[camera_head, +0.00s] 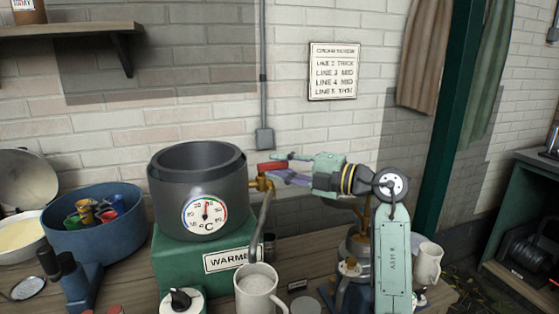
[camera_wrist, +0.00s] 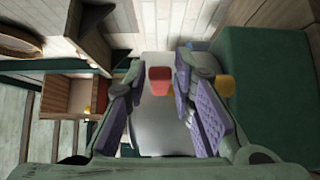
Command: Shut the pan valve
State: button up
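The dark grey pan (camera_head: 198,185) with a round temperature dial stands on the green warmer (camera_head: 190,252). The pan valve, with a red handle (camera_head: 269,169) and a brass body (camera_head: 262,184), is on the pan's right side. My gripper (camera_head: 274,167) reaches in from the right, its fingers spread apart around the handle's level. In the wrist view, the red handle (camera_wrist: 159,81) shows between the open fingertips (camera_wrist: 160,75), with gaps on both sides. A grey slanted strip runs down from the valve toward a mug (camera_head: 258,289); I cannot tell whether it is solid.
A blue tub (camera_head: 95,235) with coloured items stands left of the warmer. A second mug (camera_head: 428,262) and a jar (camera_head: 357,245) are near my arm. A wall conduit box (camera_head: 264,138) sits above the valve.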

jog(key=shift+w+a, duration=0.1)
jog(key=shift+a, duration=0.15)
jog(key=shift+c, duration=0.5)
grip_shut()
